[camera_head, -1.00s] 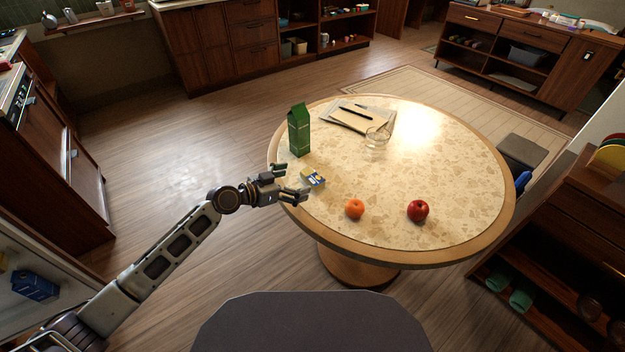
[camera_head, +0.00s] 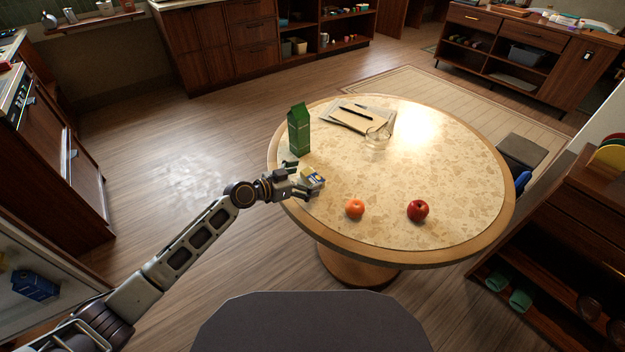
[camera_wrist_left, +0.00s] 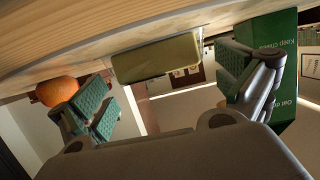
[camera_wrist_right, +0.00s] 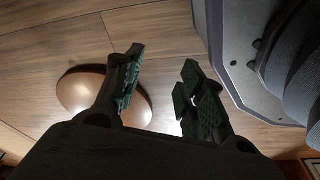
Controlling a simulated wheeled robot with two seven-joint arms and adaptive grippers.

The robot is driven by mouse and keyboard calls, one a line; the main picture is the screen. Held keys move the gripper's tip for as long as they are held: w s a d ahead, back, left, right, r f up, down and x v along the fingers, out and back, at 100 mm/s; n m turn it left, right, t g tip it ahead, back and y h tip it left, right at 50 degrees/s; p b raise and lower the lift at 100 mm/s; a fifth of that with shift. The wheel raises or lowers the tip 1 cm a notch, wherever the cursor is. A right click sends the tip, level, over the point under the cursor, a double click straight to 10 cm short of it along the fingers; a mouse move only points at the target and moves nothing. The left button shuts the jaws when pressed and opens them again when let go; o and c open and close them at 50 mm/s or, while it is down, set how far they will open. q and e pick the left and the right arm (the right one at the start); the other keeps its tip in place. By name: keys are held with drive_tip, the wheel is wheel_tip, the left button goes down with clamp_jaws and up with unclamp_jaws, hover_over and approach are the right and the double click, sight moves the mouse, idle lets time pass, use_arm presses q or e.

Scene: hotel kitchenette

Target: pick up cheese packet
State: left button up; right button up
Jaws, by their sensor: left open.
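The cheese packet (camera_head: 314,176), small with yellow, blue and white faces, lies near the left edge of the round table (camera_head: 440,170). My left gripper (camera_head: 298,179) is open and low at that edge, its fingers pointing at the packet. In the left wrist view, the packet (camera_wrist_left: 157,58) shows a plain yellowish side in the gap between and ahead of the open fingers (camera_wrist_left: 168,90). No grip on it shows. My right gripper (camera_wrist_right: 163,85) is open and empty above the wooden floor in the right wrist view; the head view does not show it.
A green carton (camera_head: 299,130) stands just behind the packet, close to my left gripper's far finger. An orange (camera_head: 355,209) and a red apple (camera_head: 418,211) sit nearer the front edge. A glass (camera_head: 377,137) and a clipboard (camera_head: 349,115) are farther back. The table's middle is clear.

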use_arm(q)
drive_tip(key=shift+w+d, duration=0.2)
drive_tip(key=shift+d, duration=0.05)
drive_tip(key=shift+c, duration=0.7)
drive_tip(key=c, duration=0.8)
use_arm(e)
drive_tip(key=shift+r, duration=0.1)
